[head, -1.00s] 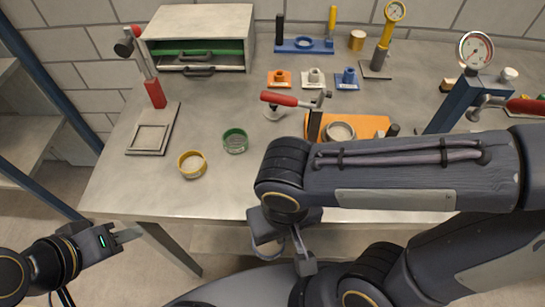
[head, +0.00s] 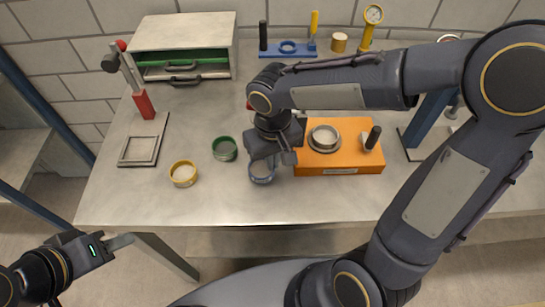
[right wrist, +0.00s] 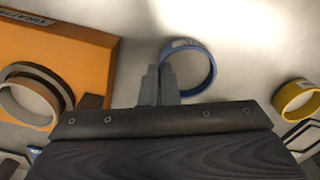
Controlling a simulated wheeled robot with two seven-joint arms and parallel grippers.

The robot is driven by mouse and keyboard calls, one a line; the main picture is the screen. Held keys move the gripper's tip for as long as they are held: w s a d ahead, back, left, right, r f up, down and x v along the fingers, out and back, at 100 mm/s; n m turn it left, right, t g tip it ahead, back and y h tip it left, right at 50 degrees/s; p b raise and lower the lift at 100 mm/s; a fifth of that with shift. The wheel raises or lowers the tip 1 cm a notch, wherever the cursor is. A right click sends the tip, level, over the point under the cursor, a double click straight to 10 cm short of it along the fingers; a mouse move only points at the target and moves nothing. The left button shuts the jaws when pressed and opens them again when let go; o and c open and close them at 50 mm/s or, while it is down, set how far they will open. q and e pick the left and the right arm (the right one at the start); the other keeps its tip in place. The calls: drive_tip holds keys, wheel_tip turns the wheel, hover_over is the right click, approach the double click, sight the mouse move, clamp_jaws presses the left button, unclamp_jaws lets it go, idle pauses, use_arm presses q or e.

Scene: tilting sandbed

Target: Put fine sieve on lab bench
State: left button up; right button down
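A blue-rimmed sieve (head: 262,171) is at the bench (head: 225,200), right of a green-rimmed sieve (head: 224,149) and a yellow-rimmed sieve (head: 183,173). None bears a name I can read. My right gripper (head: 272,158) points down at the blue sieve's rim. In the right wrist view its fingers (right wrist: 160,80) are close together at the rim of the blue sieve (right wrist: 208,62) and seem shut on it. I cannot tell whether the sieve touches the bench. My left gripper (head: 122,241) is off the bench at lower left; its finger gap is not visible.
An orange base (head: 345,160) with a round holder (head: 324,138) lies just right of my right gripper. A red-handled stand (head: 143,105) with a square frame is at left. A drawer cabinet (head: 185,35) stands behind. The bench front edge is clear.

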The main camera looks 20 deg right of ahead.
drive_tip(key=c, duration=2.1)
unclamp_jaws()
drive_tip(key=shift+s+f, duration=0.15)
drive_tip(key=shift+f, duration=0.15)
drive_tip(key=shift+c, duration=0.2)
drive_tip(key=o, duration=0.5)
drive_tip(key=shift+r, duration=0.1)
drive_tip(key=shift+c, duration=0.2)
drive_tip(key=shift+r, duration=0.1)
wheel_tip(320, 180, up, 12)
drive_tip(key=p, duration=1)
drive_tip(key=s+d+r+m+t+y, duration=0.3)
drive_tip(key=s+d+t, duration=0.2)
drive_tip(key=s+d, duration=0.3)
drive_tip(key=shift+s+r+t+y, duration=0.3)
drive_tip(key=shift+s+r+y, duration=0.1)
drive_tip(key=shift+s, duration=1.7)
drive_tip(key=shift+d, duration=0.1)
